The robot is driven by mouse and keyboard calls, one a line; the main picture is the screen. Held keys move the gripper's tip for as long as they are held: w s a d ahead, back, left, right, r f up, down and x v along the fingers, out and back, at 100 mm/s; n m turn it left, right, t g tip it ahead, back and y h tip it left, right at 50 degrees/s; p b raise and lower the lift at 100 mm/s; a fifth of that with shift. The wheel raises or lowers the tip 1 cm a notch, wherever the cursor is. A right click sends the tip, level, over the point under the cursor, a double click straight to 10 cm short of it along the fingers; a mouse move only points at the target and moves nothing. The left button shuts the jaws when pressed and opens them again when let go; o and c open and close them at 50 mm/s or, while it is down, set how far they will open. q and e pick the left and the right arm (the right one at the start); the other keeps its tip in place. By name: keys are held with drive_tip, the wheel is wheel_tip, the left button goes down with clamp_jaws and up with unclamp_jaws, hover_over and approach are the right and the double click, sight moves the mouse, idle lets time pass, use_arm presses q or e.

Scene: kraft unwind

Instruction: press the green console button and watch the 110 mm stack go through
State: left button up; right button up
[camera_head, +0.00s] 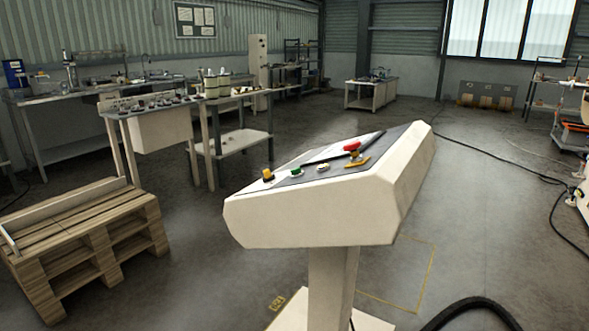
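The console (310,214) is a cream box with a sloped dark top, standing on a post in front of me. The green button (296,171) sits on its sloped face, between a yellow-orange knob (268,175) on the left and a pale button (322,167) on the right. A red mushroom button (352,146) and a yellow lever-like part (357,163) are further right. Neither gripper shows in the head view. I cannot make out a 110 mm stack.
A wooden pallet (104,246) lies at the left. Workbenches (150,118) stand behind it. A black hose (470,306) and a cable (556,222) run over the floor at the right. Open floor (470,190) lies right of the console.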

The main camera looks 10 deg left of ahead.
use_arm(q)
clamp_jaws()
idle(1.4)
